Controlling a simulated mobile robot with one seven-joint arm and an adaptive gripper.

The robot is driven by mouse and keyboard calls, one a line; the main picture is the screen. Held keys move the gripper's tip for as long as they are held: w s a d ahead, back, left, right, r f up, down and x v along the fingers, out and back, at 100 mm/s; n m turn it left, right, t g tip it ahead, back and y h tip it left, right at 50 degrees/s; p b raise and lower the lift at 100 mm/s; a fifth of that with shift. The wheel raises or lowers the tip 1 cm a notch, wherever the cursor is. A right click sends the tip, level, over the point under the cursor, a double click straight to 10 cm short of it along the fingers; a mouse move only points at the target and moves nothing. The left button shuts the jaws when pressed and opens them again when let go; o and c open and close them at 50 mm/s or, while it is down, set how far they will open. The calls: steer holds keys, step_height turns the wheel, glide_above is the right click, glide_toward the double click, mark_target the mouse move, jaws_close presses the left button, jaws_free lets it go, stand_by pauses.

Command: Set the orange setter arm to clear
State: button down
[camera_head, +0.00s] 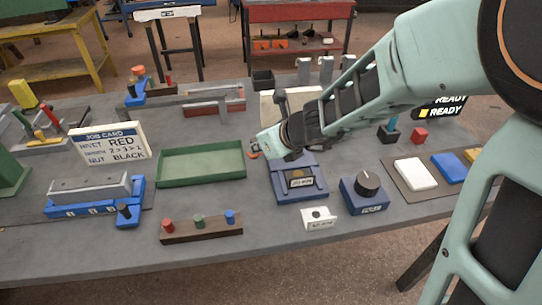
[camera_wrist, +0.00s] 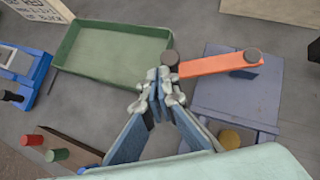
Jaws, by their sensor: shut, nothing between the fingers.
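The orange setter arm (camera_wrist: 218,66) shows in the wrist view as a flat bar over a blue base (camera_wrist: 238,100). In the head view, my gripper (camera_head: 262,148) is beside the blue base (camera_head: 298,187) and hides most of the arm.
The green tray (camera_head: 200,164) lies left of the base. A blue box with a black knob (camera_head: 367,184) stands to the right. A small white card (camera_head: 319,217) is in front. A peg strip (camera_head: 201,229) and a job card (camera_head: 109,142) are to the left.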

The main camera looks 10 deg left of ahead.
mark_target(249, 155)
steer(key=w+a, duration=0.2)
steer(key=a, duration=0.1)
steer(key=shift+w, duration=0.15)
steer(key=shift+w+a+p, duration=0.45)
steer(key=shift+w+a, duration=0.35)
steer(key=shift+w, duration=0.1)
steer(key=shift+s, duration=0.1)
